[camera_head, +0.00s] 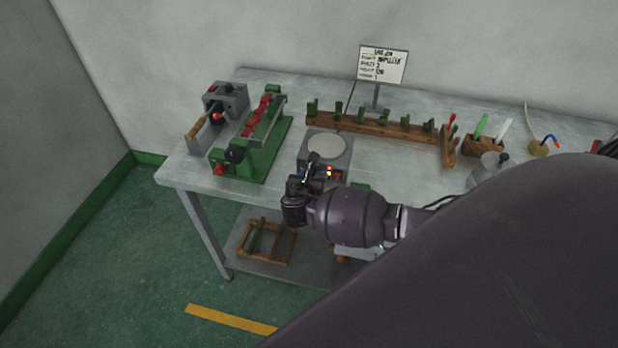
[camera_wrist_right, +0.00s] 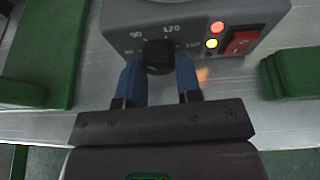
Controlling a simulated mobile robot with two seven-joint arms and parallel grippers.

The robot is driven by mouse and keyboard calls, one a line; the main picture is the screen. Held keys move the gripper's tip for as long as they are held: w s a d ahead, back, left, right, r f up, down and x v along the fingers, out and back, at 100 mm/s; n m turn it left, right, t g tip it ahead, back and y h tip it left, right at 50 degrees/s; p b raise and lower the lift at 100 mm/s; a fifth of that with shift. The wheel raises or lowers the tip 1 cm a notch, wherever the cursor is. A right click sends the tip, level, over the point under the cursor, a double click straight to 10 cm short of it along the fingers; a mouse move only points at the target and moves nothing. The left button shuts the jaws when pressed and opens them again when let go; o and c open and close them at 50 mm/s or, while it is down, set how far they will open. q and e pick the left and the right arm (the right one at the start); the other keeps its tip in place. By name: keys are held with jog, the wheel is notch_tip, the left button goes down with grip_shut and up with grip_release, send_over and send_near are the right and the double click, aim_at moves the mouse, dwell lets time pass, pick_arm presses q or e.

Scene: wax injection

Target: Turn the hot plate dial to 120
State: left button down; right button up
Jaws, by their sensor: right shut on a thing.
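The hot plate (camera_head: 327,147) is a grey box with a round pale top, near the table's front edge. Its black dial (camera_wrist_right: 157,55) is on the front face in the right wrist view, with the marks 90 and 120 printed above it. My right gripper (camera_wrist_right: 160,68) has its blue fingers on either side of the dial and is shut on it. The dial's pointer is too dark to read. In the head view my right gripper (camera_head: 310,172) is at the hot plate's front and hides the dial. My left gripper is not in view.
A red switch (camera_wrist_right: 242,41) and two lit lamps, orange-red (camera_wrist_right: 217,28) and yellow (camera_wrist_right: 212,43), are right of the dial. A green press (camera_head: 248,150) stands left. A wooden rack (camera_head: 375,128) with green pieces stands behind. A sign (camera_head: 383,66) stands at the back.

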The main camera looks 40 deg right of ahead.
jog(key=shift+s+f+m+t+y, duration=0.1)
jog(key=shift+m+t+y, duration=0.6)
jog(key=shift+m, duration=0.7)
jog(key=o, duration=0.9)
jog(key=v, duration=1.1)
jog(key=shift+f, duration=0.2)
